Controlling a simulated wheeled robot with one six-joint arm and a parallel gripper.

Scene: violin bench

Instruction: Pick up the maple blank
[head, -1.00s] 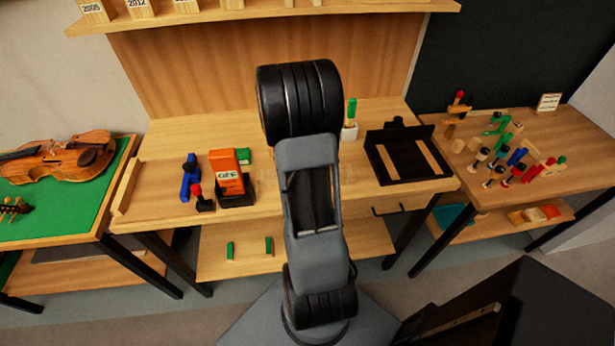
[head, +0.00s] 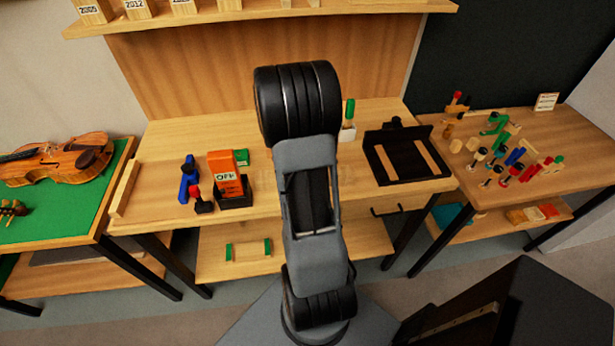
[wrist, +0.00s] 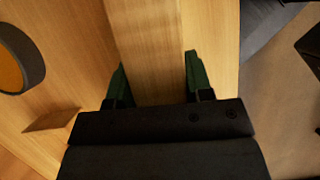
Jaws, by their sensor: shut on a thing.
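In the wrist view my gripper (wrist: 156,75) has its two dark green fingers on either side of a long, pale wooden piece, the maple blank (wrist: 150,35). It is shut on the blank. The blank runs up out of the top of the picture, so its far end is not seen. A wooden surface lies beneath and beside it. In the head view my own arm hides the gripper and the held blank.
The workbench (head: 330,203) holds an orange box (head: 224,172), a red-topped tool (head: 199,200) and a black tray (head: 405,158). A pale block (head: 249,251) lies between green end pieces on the lower shelf. A side table (head: 555,190) carries several coloured tools.

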